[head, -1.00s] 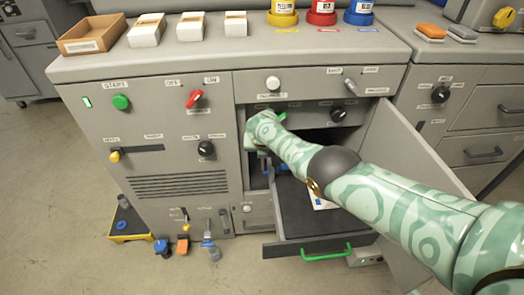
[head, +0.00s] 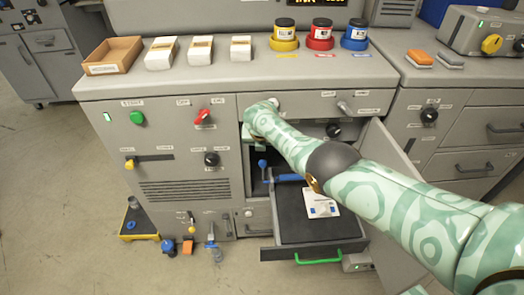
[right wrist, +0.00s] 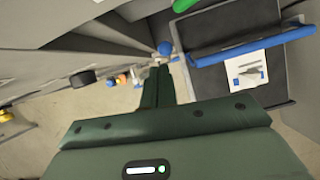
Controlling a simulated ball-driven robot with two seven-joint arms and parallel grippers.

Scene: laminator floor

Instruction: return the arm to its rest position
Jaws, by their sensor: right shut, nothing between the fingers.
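My right arm (head: 368,188), pale green with a swirl pattern, reaches in from the right across the laminator's open front bay. Its hand end (head: 262,120) is in front of the upper part of the bay, and the fingers are hidden in the head view. In the right wrist view my right gripper (right wrist: 158,78) is shut and empty, its dark green fingers together. They point toward a small blue knob (right wrist: 165,48), and whether they touch it cannot be told. My left gripper is in neither view.
An open drawer (head: 290,232) with a green handle (head: 318,258) holds a white card (head: 319,204); a blue bar (head: 290,178) is behind it. An open door (head: 385,150) stands right of the bay, behind my arm. Ink jars (head: 320,36) and boxes stand on top.

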